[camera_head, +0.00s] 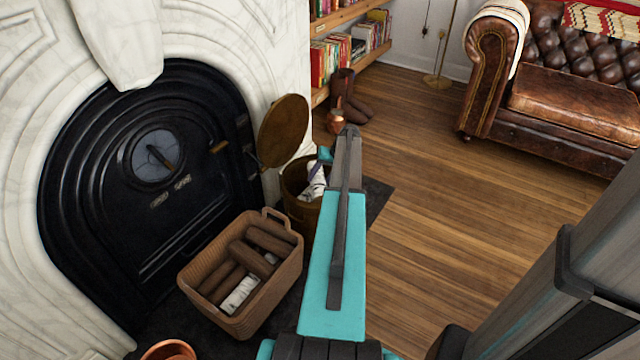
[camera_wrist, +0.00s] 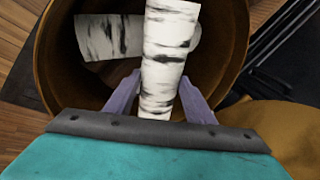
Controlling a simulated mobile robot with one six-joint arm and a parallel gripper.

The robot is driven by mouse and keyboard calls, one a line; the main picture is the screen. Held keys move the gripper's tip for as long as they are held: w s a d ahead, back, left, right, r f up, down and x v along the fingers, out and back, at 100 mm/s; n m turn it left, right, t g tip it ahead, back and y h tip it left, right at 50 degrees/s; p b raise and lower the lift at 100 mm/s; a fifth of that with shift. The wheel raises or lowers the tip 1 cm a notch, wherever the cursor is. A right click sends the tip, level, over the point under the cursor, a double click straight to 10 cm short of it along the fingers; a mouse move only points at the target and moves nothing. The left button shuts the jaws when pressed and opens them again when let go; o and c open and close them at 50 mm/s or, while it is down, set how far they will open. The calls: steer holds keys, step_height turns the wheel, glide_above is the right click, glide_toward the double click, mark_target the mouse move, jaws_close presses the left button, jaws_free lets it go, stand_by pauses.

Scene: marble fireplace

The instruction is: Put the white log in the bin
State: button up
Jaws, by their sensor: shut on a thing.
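My gripper (camera_wrist: 160,80) is shut on a white log (camera_wrist: 168,40) with dark bark marks, one finger on each side. The held log is over the mouth of the round brown metal bin (camera_wrist: 234,50). Another white log (camera_wrist: 108,37) lies inside the bin, partly hidden behind the held one. In the head view the bin (camera_head: 299,212) stands beside the fireplace, partly hidden by my arm, with white bark (camera_head: 315,180) showing at its opening. A further white log (camera_head: 240,293) lies in the wicker basket (camera_head: 250,322) among brown logs.
The bin's round lid (camera_head: 283,131) stands open against the fireplace side. The black stove front (camera_head: 150,200) is at the left. A copper pot (camera_head: 168,351) is at the bottom edge. Boots (camera_head: 352,95) stand behind the bin. The wooden floor (camera_head: 450,190) to the right is clear up to the leather sofa (camera_head: 570,100).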

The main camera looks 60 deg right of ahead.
steer(key=shift+f, duration=1.2)
steer(key=shift+f, duration=0.2)
steer(key=o, duration=1.4)
steer(key=shift+r, duration=0.1)
steer(key=shift+s+r, duration=0.1)
steer(key=shift+r, duration=0.4)
steer(key=p+v, duration=0.3)
steer(key=v, duration=0.8)
steer(key=shift+s, duration=0.1)
